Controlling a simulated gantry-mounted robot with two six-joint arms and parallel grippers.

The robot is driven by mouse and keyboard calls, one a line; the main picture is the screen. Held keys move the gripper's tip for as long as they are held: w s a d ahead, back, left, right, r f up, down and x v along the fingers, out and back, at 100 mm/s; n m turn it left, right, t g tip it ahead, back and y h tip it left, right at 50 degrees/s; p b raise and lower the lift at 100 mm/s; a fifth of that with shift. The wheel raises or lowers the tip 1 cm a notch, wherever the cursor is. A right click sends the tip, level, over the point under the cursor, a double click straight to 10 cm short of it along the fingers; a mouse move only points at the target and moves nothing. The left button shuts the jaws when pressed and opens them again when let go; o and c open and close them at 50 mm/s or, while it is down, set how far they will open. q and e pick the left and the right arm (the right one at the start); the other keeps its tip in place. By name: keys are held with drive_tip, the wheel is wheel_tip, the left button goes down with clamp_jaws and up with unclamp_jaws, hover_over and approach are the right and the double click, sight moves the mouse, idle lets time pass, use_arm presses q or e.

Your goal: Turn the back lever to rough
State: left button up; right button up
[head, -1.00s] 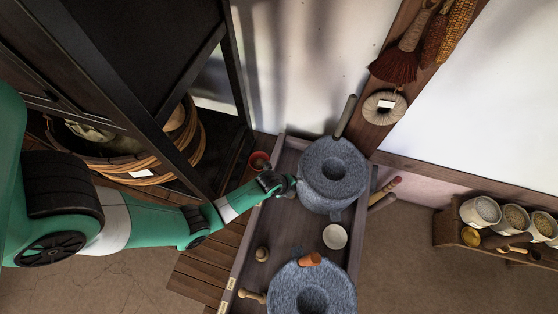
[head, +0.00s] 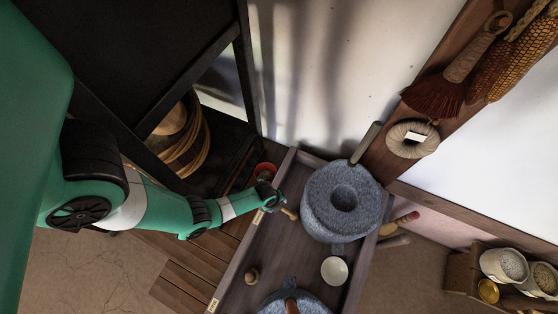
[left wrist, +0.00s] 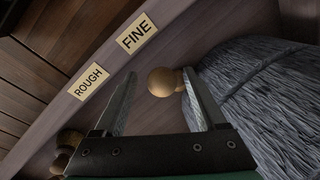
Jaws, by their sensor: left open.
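The back quern (head: 342,200) is a grey speckled stone at the back of a wooden tray-like bench. Its back lever (head: 290,213) is a short wooden peg at its left side. In the left wrist view, the lever's round wooden knob (left wrist: 162,82) lies between my open left fingers, close to the right one. The FINE label (left wrist: 138,34) and ROUGH label (left wrist: 88,81) are on the bench's edge board; the knob is closer to FINE. My left gripper (left wrist: 155,95) also shows at the lever in the head view (head: 280,202). My right gripper is not in view.
A front quern (head: 285,302) is partly cut off below. A pale bowl (head: 334,270) and a small wooden knob-shaped piece (head: 252,275) are on the bench (head: 280,250). A dark rack (head: 190,50) is at the left.

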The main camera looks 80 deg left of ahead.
sight(287, 210)
use_arm(q)
drive_tip(key=f+b, duration=0.1)
drive_tip(key=f, duration=0.1)
drive_tip(key=w+f, duration=0.1)
drive_tip(key=f, duration=0.1)
drive_tip(key=shift+a+b, duration=0.15)
drive_tip(key=shift+b, duration=0.25)
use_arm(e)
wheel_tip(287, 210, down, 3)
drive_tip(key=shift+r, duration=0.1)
use_arm(q)
clamp_jaws()
idle(0.7)
